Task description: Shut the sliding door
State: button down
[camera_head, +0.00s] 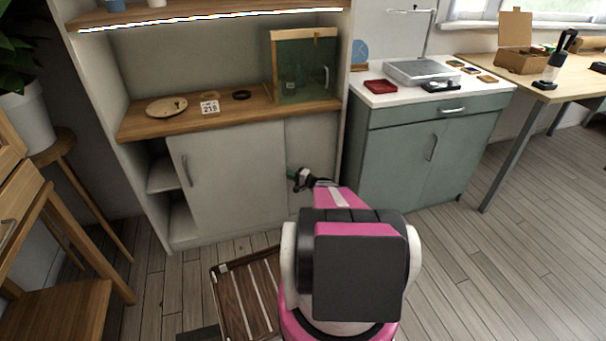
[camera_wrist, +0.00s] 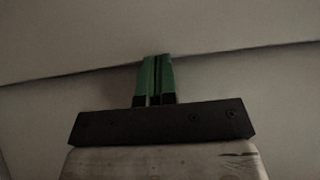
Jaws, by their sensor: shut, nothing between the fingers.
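The sliding door (camera_head: 235,178) is a pale grey-white panel with a dark vertical handle (camera_head: 187,170) near its left edge, in the lower part of the cabinet. It stands partly open: a gap at its left shows inner shelves. A second pale panel (camera_head: 306,150) shows at its right. My gripper (camera_head: 290,173) is at the right edge of the sliding door, its green fingers together and empty. In the wrist view the shut fingers (camera_wrist: 155,62) overlap a dark seam between two pale surfaces. I cannot tell whether they touch the door.
A wooden counter (camera_head: 225,115) above the door holds a round board (camera_head: 166,107) and a green glass-fronted box (camera_head: 304,66). A slatted wooden crate (camera_head: 248,300) lies on the floor beside my base. A green-grey cabinet (camera_head: 430,150) stands at the right, a stool (camera_head: 65,145) at the left.

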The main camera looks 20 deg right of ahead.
aim_at(252, 181)
jog(key=a, duration=0.5)
jog(key=w+a, duration=0.1)
jog(key=a, duration=0.5)
jog(key=w+a, duration=0.1)
jog(key=a, duration=0.5)
jog(key=shift+a, duration=0.1)
